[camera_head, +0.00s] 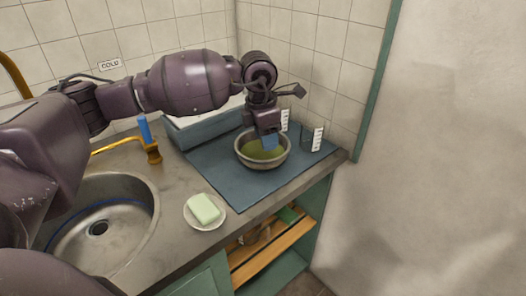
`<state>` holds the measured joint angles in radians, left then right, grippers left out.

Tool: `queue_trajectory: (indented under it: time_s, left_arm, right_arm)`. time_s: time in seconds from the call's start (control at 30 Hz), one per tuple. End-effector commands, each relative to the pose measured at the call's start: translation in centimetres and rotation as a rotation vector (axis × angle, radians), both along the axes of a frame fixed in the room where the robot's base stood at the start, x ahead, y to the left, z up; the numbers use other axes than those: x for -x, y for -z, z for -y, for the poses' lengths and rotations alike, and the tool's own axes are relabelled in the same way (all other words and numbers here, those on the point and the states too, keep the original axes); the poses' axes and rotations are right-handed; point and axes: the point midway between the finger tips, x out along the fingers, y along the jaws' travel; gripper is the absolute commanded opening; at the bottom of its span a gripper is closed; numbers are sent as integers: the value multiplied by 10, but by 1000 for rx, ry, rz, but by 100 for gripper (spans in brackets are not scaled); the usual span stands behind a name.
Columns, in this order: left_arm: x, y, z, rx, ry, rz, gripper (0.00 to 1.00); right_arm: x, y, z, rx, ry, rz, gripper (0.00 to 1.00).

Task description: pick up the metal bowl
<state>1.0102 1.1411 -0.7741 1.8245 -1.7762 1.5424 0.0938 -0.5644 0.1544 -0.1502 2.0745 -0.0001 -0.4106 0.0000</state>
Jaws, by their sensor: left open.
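The metal bowl (243,158) stands upright on a blue-grey mat at the back right of the counter. Its inside looks olive green. The gripper is open. I cannot tell whether it touches the rim, and it hides part of the bowl's back edge. My right gripper is not in view.
A soap bar (204,208) lies on a small white dish. The sink (128,242) and brass tap (152,152) are at left. The mat (230,190) is bare in front of the bowl. Tiled walls close off the back.

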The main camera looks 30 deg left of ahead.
Motion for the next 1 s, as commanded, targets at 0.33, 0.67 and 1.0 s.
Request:
queue_trajectory:
  time_s: [0.33,0.67,1.0]
  left_arm:
    - [-4,35,3,1,0,-1,44]
    - [-10,76,7,2,0,-6,44]
    - [-11,81,7,-1,-1,1,41]
  right_arm:
    - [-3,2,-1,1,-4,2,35]
    - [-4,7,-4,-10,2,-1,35]
    - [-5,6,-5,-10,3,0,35]
